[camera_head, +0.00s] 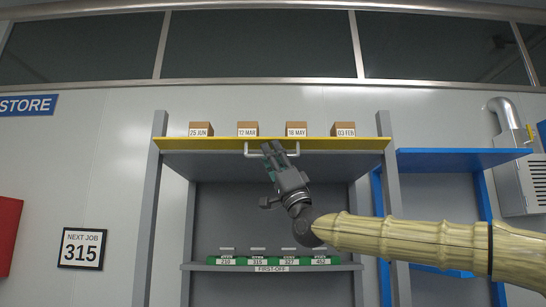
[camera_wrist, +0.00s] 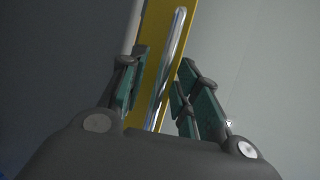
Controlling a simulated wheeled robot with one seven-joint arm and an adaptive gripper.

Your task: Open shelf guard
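The shelf guard (camera_head: 350,143) is a long yellow strip along the front of the upper shelf. A pale U-shaped handle (camera_head: 248,151) is fixed at its middle. My gripper (camera_head: 272,150) reaches up to the handle from below. In the wrist view, the yellow guard (camera_wrist: 152,50) and the shiny handle bar (camera_wrist: 178,35) run between the two green-padded fingers of my gripper (camera_wrist: 159,72). The fingers are apart, with gaps visible beside the bar, so the gripper is open around it. The fingertips hide part of the handle in the head view.
Several brown boxes with date labels, including 12 MAR (camera_head: 247,129), stand behind the guard. A lower shelf (camera_head: 200,267) holds several green numbered holders (camera_head: 272,260). A blue-framed rack (camera_head: 465,158) stands at right. A NEXT JOB 315 sign (camera_head: 82,248) hangs at left.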

